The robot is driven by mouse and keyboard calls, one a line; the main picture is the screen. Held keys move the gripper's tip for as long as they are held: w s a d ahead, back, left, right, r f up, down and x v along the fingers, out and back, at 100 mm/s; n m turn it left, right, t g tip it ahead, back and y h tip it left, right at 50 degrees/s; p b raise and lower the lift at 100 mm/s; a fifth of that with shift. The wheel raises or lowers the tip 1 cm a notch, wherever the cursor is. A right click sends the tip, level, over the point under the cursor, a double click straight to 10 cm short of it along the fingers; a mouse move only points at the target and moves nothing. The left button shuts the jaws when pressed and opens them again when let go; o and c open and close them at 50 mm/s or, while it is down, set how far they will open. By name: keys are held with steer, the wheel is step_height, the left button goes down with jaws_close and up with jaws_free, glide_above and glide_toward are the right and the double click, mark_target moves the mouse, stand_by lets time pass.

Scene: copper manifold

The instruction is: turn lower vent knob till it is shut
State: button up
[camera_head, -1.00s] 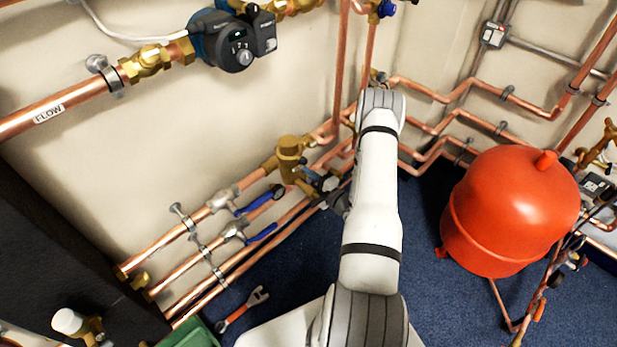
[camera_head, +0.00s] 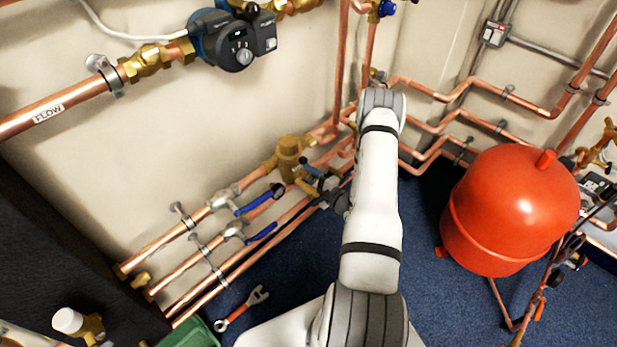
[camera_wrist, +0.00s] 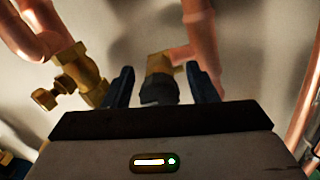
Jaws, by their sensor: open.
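In the wrist view a dark ribbed knob (camera_wrist: 158,91) sits on the end of a brass vent body (camera_wrist: 160,64) that points toward my gripper. My gripper (camera_wrist: 160,76) is open, with one dark blue finger on each side of the knob. Gaps show between the knob and both fingers. In the head view my gripper (camera_head: 312,178) is low by the wall, close to a brass fitting (camera_head: 290,150). The knob cannot be made out there, and I cannot tell how far it is turned.
Another brass valve (camera_wrist: 78,77) with a small brass handle is just left of my gripper. Copper pipes (camera_wrist: 206,40) rise close by. Blue lever handles (camera_head: 258,202) are on the pipes left of my gripper. A red tank (camera_head: 510,210) stands right of my arm.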

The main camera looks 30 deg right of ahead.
mark_target(314, 182)
steer(key=p+v, duration=0.1)
steer(key=v, duration=0.6)
steer(key=shift+s+d, duration=0.1)
steer(key=shift+s, duration=0.2)
